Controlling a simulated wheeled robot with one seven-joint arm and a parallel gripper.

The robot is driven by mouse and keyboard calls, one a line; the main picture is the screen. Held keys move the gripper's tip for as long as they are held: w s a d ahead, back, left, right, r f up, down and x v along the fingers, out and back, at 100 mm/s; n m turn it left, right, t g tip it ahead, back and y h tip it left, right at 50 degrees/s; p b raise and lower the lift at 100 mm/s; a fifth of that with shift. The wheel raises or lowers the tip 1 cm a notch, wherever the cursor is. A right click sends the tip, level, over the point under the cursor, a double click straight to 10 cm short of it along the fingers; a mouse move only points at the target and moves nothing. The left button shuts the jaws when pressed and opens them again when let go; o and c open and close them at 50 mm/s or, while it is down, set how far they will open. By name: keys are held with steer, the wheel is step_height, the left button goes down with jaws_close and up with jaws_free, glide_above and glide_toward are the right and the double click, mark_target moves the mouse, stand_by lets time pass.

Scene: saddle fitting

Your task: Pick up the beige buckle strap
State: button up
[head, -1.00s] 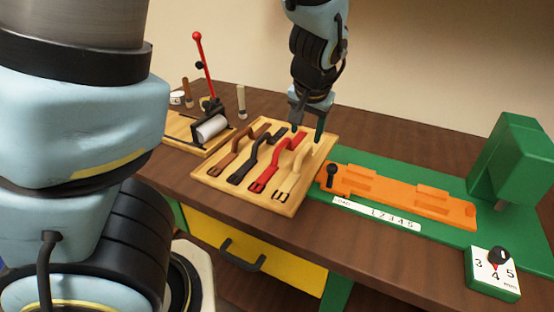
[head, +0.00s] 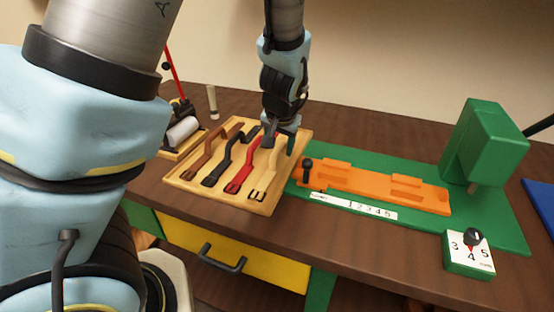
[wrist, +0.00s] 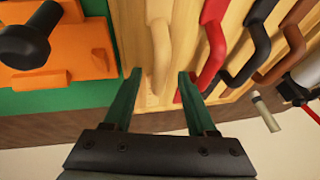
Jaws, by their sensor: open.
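The beige buckle strap (head: 270,172) lies on the wooden board (head: 180,187), the rightmost of the straps, with its buckle toward the front edge. In the wrist view the beige strap (wrist: 158,45) runs up from between the fingertips. My gripper (head: 282,144) is open above the back end of the board, over the strap's far end. In the wrist view my gripper (wrist: 160,78) has its two green fingers on either side of the strap's line, the right finger close to the red strap. I cannot tell the remaining height.
A red strap (head: 241,175), a black strap (head: 217,173) and a brown strap (head: 202,161) lie left of the beige one. An orange fixture (head: 360,182) on a green base (head: 500,225) stands right of the board. A dial box (head: 468,254) is at the front right.

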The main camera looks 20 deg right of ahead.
steer(key=shift+x, duration=1)
jaws_close()
